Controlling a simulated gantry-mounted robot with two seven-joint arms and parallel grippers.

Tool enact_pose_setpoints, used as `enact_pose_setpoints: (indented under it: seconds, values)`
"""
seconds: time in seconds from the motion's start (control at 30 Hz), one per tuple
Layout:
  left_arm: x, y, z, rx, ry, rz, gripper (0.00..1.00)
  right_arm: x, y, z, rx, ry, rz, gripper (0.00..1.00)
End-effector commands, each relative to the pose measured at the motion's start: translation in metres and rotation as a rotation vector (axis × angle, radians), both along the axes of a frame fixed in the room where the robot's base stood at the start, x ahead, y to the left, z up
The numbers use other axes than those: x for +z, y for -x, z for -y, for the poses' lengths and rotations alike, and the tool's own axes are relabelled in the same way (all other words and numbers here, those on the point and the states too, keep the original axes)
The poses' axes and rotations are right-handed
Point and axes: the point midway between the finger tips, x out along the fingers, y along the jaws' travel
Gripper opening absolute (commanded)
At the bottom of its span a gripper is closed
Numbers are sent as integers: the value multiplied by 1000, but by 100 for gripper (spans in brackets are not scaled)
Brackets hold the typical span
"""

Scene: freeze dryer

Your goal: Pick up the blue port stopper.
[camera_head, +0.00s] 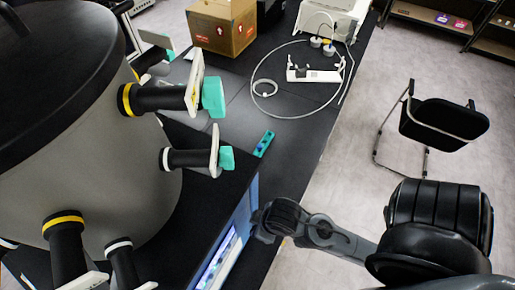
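A small teal holder-like piece (267,137) lies on the black bench right of the drum, with a dark blue part (262,147) on it; this may be the blue port stopper, but it is too small to tell. Teal pieces also sit at the ends of the drum's black side ports, at the upper port (213,97) and the lower port (227,158). My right arm comes in from the lower right. Its far end, near the lit screen, is dark, and I cannot make out its fingers. My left gripper is not in view.
The large grey drum (120,150) with several projecting ports fills the left. A lit screen panel (232,245) stands before my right arm. A cardboard box (222,25), a white device (314,75) and looped tubing (283,117) are farther back. A black chair (443,115) stands on the floor.

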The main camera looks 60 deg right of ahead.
Motion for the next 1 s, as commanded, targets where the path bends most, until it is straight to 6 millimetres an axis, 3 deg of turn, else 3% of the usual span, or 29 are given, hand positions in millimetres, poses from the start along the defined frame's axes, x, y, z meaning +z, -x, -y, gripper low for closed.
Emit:
enact_pose_setpoints:
  seconds: [0.47,0.6,1.0]
  values:
    - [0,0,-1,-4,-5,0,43,0,0,0,0,0,0,43]
    - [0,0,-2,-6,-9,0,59,0,0,-1,-2,-3,1,43]
    - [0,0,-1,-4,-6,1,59,1,-1,-4,-8,-14,1,43]
